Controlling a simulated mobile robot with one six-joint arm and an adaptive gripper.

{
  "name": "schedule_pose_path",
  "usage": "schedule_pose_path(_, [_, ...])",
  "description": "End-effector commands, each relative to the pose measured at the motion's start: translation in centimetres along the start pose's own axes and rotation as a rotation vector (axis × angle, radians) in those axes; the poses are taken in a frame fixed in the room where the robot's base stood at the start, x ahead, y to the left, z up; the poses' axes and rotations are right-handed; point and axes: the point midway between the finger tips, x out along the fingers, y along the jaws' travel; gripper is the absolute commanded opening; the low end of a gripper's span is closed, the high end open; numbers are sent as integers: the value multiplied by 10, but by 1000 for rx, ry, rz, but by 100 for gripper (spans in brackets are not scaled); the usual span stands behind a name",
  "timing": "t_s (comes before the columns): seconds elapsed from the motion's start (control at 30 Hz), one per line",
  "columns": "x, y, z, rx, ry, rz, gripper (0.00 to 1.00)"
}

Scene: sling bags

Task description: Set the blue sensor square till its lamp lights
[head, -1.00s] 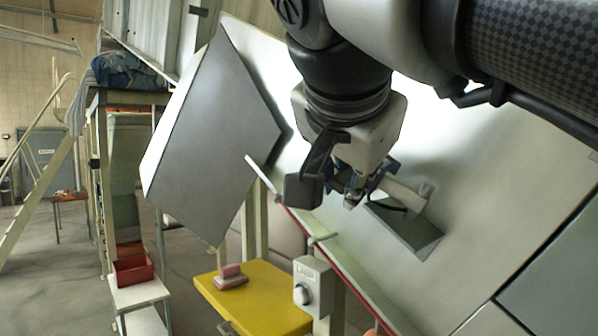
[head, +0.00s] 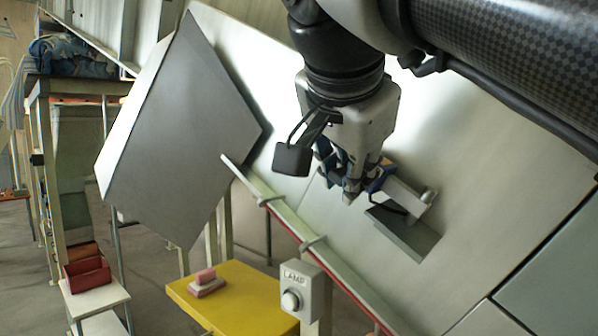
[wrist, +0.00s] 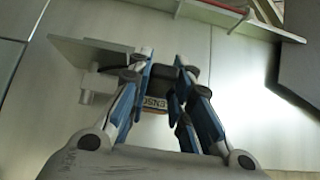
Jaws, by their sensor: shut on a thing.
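My gripper (head: 350,193) is shut on the sensor, beside the large pale tilted panel. In the wrist view the sensor (wrist: 156,98) is a small block between the blue-faced fingers, with a tan label of which "ENSO" reads. The fingers hide most of it, so I cannot tell its exact angle.
A grey angled plate (head: 190,130) stands left of the gripper. A rail with a red strip (head: 330,262) runs along the panel's lower edge. A yellow table (head: 235,308) holds a pink-and-white block (head: 206,283). A red bin (head: 87,273) sits on a white stand at lower left.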

Motion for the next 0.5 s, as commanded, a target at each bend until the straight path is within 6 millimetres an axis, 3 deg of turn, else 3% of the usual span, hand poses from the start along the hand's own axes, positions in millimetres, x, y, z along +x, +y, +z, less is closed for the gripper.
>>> schedule_pose_path(0.07, [0,0,0,0,0,-2,0])
schedule_pose_path(0.1, [0,0,0,0,0,-2,21])
schedule_pose_path(0.37, [0,0,0,-1,0,0,39])
schedule_pose_path(0.5, [0,0,0,-1,1,0,40])
